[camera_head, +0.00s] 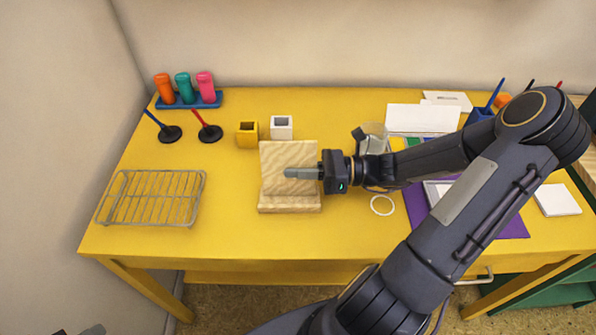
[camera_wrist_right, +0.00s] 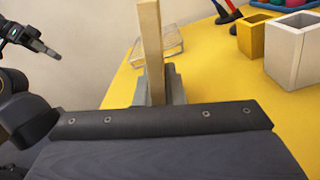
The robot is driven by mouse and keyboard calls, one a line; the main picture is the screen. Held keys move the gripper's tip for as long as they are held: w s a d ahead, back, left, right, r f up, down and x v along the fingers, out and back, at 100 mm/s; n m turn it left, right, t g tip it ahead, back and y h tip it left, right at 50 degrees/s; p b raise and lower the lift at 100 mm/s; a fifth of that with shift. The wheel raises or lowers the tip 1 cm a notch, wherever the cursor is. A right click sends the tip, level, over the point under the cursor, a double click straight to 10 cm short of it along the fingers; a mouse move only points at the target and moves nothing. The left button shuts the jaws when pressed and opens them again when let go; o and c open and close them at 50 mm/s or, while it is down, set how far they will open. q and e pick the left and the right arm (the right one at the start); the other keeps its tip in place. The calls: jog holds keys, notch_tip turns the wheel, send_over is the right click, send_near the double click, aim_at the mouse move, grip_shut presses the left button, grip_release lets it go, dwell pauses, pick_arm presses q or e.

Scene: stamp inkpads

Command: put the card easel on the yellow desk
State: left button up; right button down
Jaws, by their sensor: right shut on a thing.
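The card easel (camera_head: 289,155) is a light wooden piece with an upright back panel and a ledge at its base. It stands upright at the middle of the yellow desk (camera_head: 225,225); I cannot tell whether its base touches the desktop. My right gripper (camera_head: 303,173) reaches in from the right and is shut on the easel's panel. The right wrist view shows the easel edge-on (camera_wrist_right: 150,45) between the fingers. My left gripper (camera_wrist_right: 42,47) shows at the left of that view, away from the desk; its jaws are too small to read.
A wire rack (camera_head: 152,198) lies at the left. Yellow (camera_head: 247,134) and white (camera_head: 281,128) square cups stand just behind the easel. A glass jar (camera_head: 374,137), a white ring (camera_head: 382,205) and a purple mat (camera_head: 510,225) are to the right. The desk's front strip is clear.

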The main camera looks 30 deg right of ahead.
jog(key=c, duration=1.5)
grip_release()
jog(key=shift+f, duration=0.1)
jog(key=p+v, duration=0.1)
jog(key=v, duration=1.1)
